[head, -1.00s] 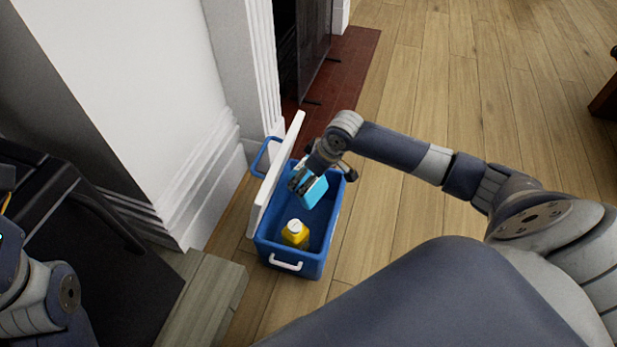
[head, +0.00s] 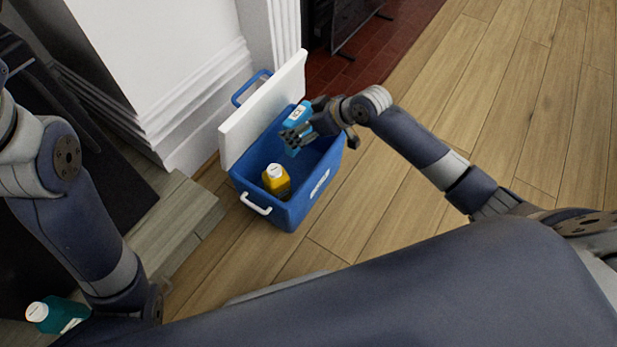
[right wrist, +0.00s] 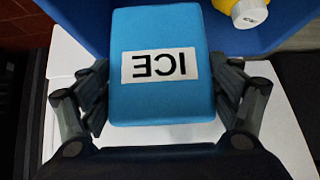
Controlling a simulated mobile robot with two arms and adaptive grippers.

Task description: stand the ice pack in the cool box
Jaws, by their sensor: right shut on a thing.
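The ice pack (head: 298,114) is a light blue block with a white ICE label. It is upright at the far end of the open cool box (head: 289,216), close to the lid side; its lower end is partly hidden by my fingers, and I cannot tell whether it touches the floor of the box. My right gripper (head: 294,136) is shut on it. In the right wrist view, the fingers (right wrist: 165,95) press both sides of the ice pack (right wrist: 165,30), label upside down. My left arm runs down the left side; its gripper is not visible.
A yellow bottle (head: 277,184) with a white cap stands in the near end of the box. The white lid (head: 262,108) is raised along its left side, near the white wall moulding. A teal bottle (head: 50,314) is at lower left. Wooden floor to the right is clear.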

